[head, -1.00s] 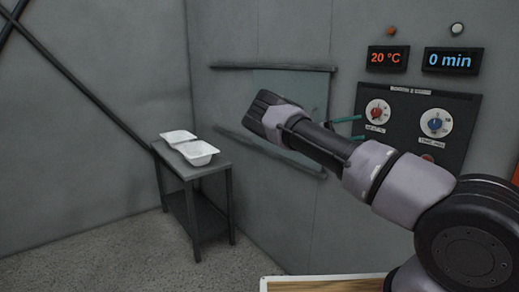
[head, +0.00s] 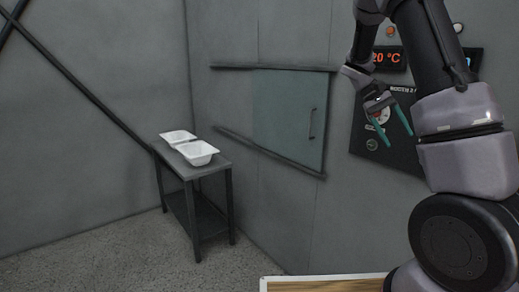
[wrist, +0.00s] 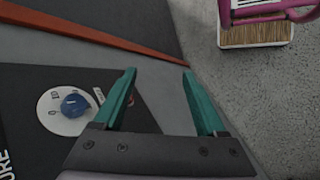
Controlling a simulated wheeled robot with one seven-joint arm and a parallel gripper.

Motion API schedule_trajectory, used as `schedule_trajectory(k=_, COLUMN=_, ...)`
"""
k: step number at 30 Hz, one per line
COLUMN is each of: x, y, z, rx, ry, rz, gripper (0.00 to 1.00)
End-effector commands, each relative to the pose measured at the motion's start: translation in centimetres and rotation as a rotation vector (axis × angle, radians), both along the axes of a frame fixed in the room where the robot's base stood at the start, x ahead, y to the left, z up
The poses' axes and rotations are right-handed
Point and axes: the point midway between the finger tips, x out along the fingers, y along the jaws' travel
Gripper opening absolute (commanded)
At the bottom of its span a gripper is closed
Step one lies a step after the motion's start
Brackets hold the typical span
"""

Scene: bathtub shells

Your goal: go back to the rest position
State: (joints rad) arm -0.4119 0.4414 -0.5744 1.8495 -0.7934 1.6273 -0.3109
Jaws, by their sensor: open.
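My gripper (head: 391,119) hangs from my raised, folded arm in front of the control panel, at the right of the head view. Its two teal fingers are spread apart with nothing between them. They point downward. In the wrist view my gripper (wrist: 165,103) also shows open and empty, with the floor and the wall beyond the fingers.
A dark panel (head: 362,142) with dials and a 20 °C display (head: 385,59) is partly hidden behind my arm. A blue knob (wrist: 75,105) shows left of the fingers. A teal sliding door (head: 285,115) is on the wall. Two white tubs (head: 199,153) sit on a grey table (head: 214,167).

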Motion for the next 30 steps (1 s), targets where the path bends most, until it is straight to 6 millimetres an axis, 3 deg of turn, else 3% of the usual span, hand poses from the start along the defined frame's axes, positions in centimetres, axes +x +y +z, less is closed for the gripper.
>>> schedule_trajectory(k=9, x=-5.6, y=5.0, z=4.7, rx=0.349, ry=-0.367, rz=-0.029, gripper=0.74)
schedule_trajectory(k=21, x=-13.4, y=12.1, z=11.2, rx=0.602, ry=-0.858, rz=-0.044, gripper=0.74)
schedule_trajectory(k=30, x=-17.4, y=15.2, z=13.0, rx=0.655, ry=-1.099, rz=-0.050, gripper=0.74)
